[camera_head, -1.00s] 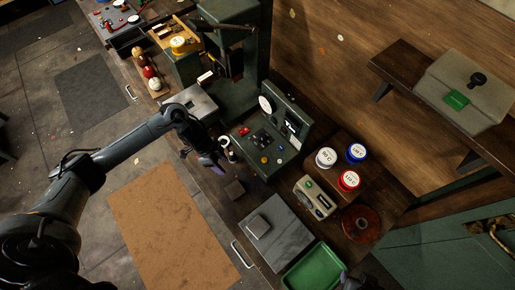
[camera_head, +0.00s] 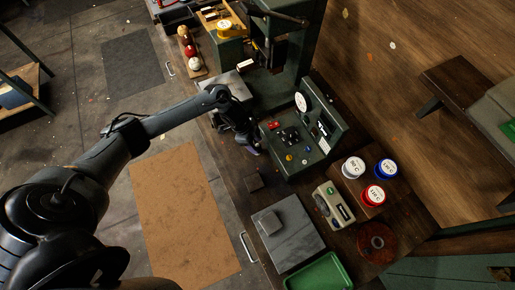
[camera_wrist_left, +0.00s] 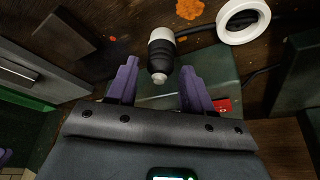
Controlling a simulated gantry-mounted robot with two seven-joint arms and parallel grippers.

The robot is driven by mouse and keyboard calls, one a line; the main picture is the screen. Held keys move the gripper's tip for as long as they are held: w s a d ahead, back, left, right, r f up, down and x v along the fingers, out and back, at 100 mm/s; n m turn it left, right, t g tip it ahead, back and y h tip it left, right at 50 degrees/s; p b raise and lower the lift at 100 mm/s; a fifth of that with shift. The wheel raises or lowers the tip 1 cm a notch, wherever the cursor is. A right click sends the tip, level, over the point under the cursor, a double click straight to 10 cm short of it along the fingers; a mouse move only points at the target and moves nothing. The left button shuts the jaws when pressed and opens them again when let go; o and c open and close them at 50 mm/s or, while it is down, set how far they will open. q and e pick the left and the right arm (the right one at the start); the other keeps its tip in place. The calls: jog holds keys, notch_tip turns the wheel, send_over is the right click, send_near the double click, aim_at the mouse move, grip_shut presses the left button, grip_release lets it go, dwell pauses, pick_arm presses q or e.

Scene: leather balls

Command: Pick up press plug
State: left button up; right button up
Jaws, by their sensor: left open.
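The press plug (camera_wrist_left: 161,52), black with a white collar and a pale tip, shows in the left wrist view with a dark cable running off to the right. My left gripper (camera_wrist_left: 158,90) is open, its two purple fingers pointing toward the plug. The plug's tip appears between the fingertips, with no visible contact. In the head view my left gripper (camera_head: 247,146) is low beside the green control panel (camera_head: 305,145), and hides the plug. A small purple piece at the left edge of the left wrist view looks like part of my right gripper.
A white ring (camera_wrist_left: 243,20) lies beyond the plug. White, blue and red lidded jars (camera_head: 374,195) stand right of the panel. A green tray (camera_head: 320,274) is at the bottom.

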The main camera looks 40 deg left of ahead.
aim_at(256, 145)
pick_arm(q)
jog(key=shift+x, duration=1.75)
jog(key=shift+a, duration=0.15)
jog(key=shift+c, duration=0.3)
jog(key=c, duration=0.7)
jog(key=shift+r, duration=0.1)
